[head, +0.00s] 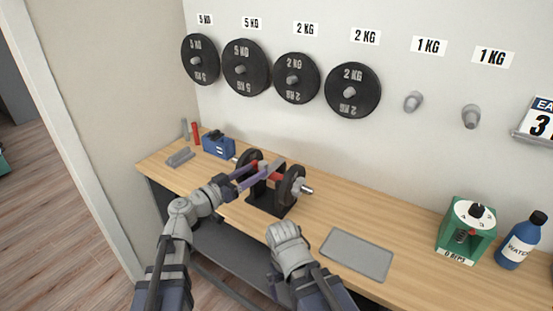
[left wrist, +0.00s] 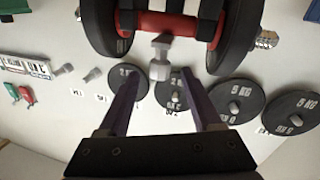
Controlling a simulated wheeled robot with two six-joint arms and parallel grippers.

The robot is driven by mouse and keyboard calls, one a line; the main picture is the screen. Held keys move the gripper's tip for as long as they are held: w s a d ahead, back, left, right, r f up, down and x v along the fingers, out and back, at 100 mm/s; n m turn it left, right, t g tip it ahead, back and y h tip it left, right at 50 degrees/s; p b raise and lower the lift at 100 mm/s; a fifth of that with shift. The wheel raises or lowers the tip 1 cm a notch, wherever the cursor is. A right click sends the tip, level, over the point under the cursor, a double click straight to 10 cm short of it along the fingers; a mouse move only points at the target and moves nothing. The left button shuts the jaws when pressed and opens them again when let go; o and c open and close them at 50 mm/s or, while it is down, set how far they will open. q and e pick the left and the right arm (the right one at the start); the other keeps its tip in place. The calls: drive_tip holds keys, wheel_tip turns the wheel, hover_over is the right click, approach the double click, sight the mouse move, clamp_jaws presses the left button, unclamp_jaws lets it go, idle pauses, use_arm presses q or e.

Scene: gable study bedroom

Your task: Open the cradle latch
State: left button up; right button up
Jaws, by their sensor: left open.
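A dumbbell with a red handle (left wrist: 170,25) and black end plates rests in a black cradle (head: 268,204) on the wooden bench. The dumbbell also shows in the head view (head: 290,186). In the left wrist view, a grey latch piece (left wrist: 160,62) stands in front of the handle. My left gripper (left wrist: 164,75) is open, with its two purple fingers on either side of the latch and a visible gap to each. In the head view, the left gripper (head: 264,174) reaches the cradle from the left. My right arm shows at the bottom, but its fingers do not show.
A blue box (head: 218,145), red cylinder (head: 196,134) and grey pieces lie at the bench's left end. A grey mat (head: 357,254), green dial device (head: 466,229) and blue water bottle (head: 521,241) are at right. Weight plates (head: 353,90) hang on the wall above.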

sight(271, 170)
use_arm(q)
drive_tip(key=shift+x, duration=3.9)
clamp_jaws()
